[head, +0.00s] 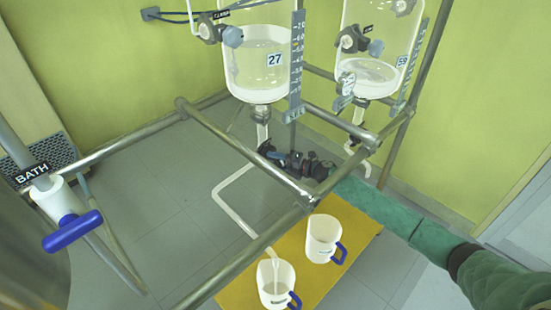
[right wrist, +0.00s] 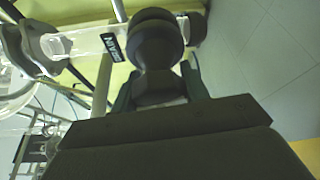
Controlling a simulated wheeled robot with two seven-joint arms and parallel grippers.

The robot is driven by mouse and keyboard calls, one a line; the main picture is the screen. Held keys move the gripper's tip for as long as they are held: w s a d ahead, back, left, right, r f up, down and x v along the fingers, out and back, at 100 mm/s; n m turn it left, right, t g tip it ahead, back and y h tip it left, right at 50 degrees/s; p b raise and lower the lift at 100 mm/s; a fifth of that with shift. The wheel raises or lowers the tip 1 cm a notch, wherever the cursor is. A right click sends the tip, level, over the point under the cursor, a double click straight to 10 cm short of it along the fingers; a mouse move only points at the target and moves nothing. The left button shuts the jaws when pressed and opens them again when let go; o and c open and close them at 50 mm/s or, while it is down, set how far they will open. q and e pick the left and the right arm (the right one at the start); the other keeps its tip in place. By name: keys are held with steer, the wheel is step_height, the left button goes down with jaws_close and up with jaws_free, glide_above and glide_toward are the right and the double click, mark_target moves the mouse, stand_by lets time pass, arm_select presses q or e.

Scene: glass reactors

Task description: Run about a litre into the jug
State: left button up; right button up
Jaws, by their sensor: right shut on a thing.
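The glass vessel marked 27 (head: 258,75) holds clear liquid, with a scale strip on its right side. A glass outlet (head: 262,130) leads down from it to a drain valve. My right gripper (head: 290,162) is shut on the valve's dark round knob, which fills the middle of the right wrist view (right wrist: 157,38). A white pipe (head: 222,190) bends from the valve down to the front jug. That white jug (head: 274,298) with a blue handle stands under the pipe end; a pale stream seems to fall into it. Its level is unclear. My left gripper is out of view.
A second white jug (head: 322,240) with a blue handle stands behind it, on the same yellow mat (head: 350,222). A second glass vessel (head: 370,75) hangs at the right. Metal frame rails (head: 240,150) cross the space. A blue-handled BATH valve (head: 72,230) is at left.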

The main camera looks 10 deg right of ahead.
mark_target(283, 163)
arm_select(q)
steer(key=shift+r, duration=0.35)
arm_select(e)
steer(key=shift+f+n+h, duration=0.1)
steer(key=shift+n+h, duration=0.2)
steer(key=shift+n, duration=0.2)
steer(key=o, duration=1)
steer(key=shift+c, duration=0.2)
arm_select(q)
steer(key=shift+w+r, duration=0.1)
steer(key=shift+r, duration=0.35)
arm_select(e)
steer(key=shift+o, duration=0.2)
steer(key=shift+s+d, duration=0.1)
steer(key=v, duration=0.6)
steer(key=shift+s+d, duration=0.1)
steer(key=shift+d, duration=0.1)
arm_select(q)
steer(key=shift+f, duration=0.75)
arm_select(e)
steer(key=shift+s+d, duration=0.3)
steer(key=shift+d, duration=0.15)
